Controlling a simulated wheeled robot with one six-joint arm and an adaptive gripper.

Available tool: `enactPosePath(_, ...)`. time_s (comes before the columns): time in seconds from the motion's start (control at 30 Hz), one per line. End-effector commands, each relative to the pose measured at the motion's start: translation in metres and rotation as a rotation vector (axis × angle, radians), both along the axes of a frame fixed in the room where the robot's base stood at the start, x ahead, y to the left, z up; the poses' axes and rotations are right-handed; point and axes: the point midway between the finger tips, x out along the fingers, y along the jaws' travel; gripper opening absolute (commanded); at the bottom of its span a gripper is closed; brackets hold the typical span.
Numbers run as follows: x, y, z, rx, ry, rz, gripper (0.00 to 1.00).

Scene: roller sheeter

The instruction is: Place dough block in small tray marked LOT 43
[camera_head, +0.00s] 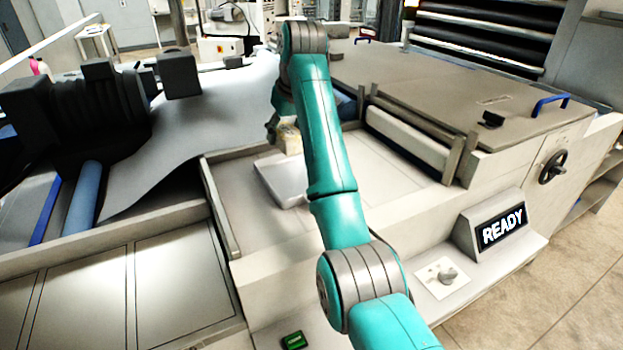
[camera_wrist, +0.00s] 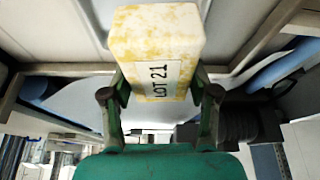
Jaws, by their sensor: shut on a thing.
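My gripper (camera_wrist: 160,100) is shut on a pale yellow dough block (camera_wrist: 155,35). The block has a white label reading LOT 21. In the head view the block (camera_head: 291,140) shows just left of my arm, with my gripper (camera_head: 280,126) partly hidden behind the arm. A small light grey tray (camera_head: 268,172) sits below and near the block on the machine's bed, partly covered by my arm. No LOT 43 marking can be read in either view.
A roller (camera_head: 405,136) and a flat cover (camera_head: 440,85) lie to the right. A READY display (camera_head: 502,228) and a knob (camera_head: 447,275) are on the front right. A grey sheet (camera_head: 190,125) and dark blocks are at left. Bare bed (camera_head: 235,215) surrounds the tray.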

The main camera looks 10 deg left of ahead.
Motion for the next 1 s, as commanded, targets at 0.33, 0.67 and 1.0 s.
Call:
enactPosePath(0.33,0.005,-0.01,-0.032,0.002,0.0,-0.034,0.14)
enactPosePath(0.67,0.005,-0.009,-0.063,0.002,-0.002,-0.032,0.14)
enactPosePath(1.0,0.005,-0.009,-0.097,0.003,-0.003,-0.032,0.14)
